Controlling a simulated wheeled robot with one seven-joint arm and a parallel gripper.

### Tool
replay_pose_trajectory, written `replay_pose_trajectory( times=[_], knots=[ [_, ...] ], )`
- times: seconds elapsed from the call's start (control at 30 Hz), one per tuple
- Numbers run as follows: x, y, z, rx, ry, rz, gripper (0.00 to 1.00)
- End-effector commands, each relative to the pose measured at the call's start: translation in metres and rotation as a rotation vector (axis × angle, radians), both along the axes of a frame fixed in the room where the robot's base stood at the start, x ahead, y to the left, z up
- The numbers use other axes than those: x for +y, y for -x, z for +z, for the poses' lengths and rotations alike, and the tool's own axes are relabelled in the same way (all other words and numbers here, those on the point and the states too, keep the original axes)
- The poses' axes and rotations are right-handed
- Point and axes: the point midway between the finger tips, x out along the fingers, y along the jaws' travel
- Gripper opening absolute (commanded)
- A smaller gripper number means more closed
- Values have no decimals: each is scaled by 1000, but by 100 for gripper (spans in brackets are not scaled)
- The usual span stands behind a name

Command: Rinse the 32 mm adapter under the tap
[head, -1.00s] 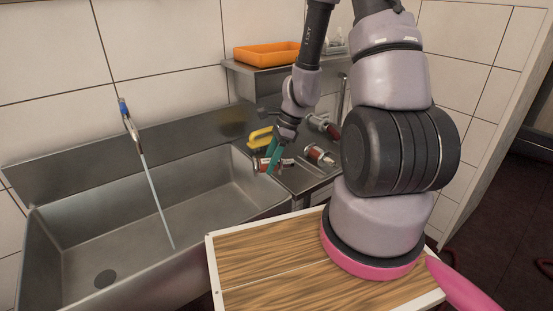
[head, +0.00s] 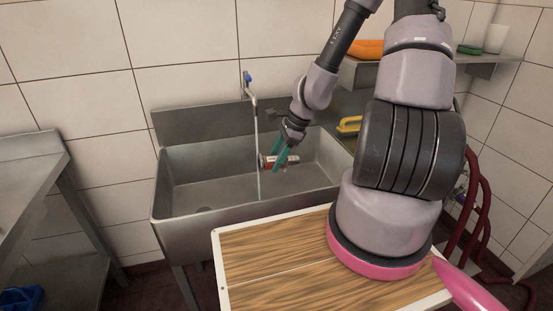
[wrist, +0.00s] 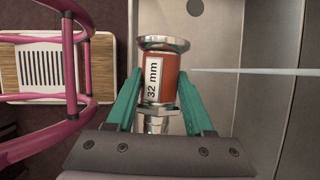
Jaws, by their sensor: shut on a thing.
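My gripper (head: 281,157) is shut on the 32 mm adapter (head: 267,162) and holds it above the sink basin (head: 200,180). In the wrist view the adapter (wrist: 165,80) is a red-orange cylinder with metal ends and a white "32 mm" label, between my teal fingers (wrist: 160,102). The tap (head: 249,88) has a blue part and is on the wall side of the sink. Its thin water stream (head: 257,150) falls just left of the adapter. In the wrist view the stream (wrist: 255,71) appears close to the adapter's side; I cannot tell whether it touches.
A yellow-handled object (head: 349,125) rests on the steel counter right of the sink. A shelf (head: 480,60) above holds an orange tray (head: 369,49) and a white cup (head: 496,38). A steel table (head: 30,155) stands at left. Dark red hoses (head: 484,200) hang at right.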

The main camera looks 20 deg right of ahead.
Motion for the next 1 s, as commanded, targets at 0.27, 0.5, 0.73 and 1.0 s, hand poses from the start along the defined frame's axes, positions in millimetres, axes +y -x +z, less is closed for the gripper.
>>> replay_pose_trajectory(
  times=[0.27,0.5,0.73,1.0],
  knots=[
    [1,-19,-6,0,0,1,0],
    [1,-42,-13,-1,-1,0,0],
    [1,-64,-19,-1,0,0,0],
    [0,-90,-27,-2,0,1,0]
  ],
)
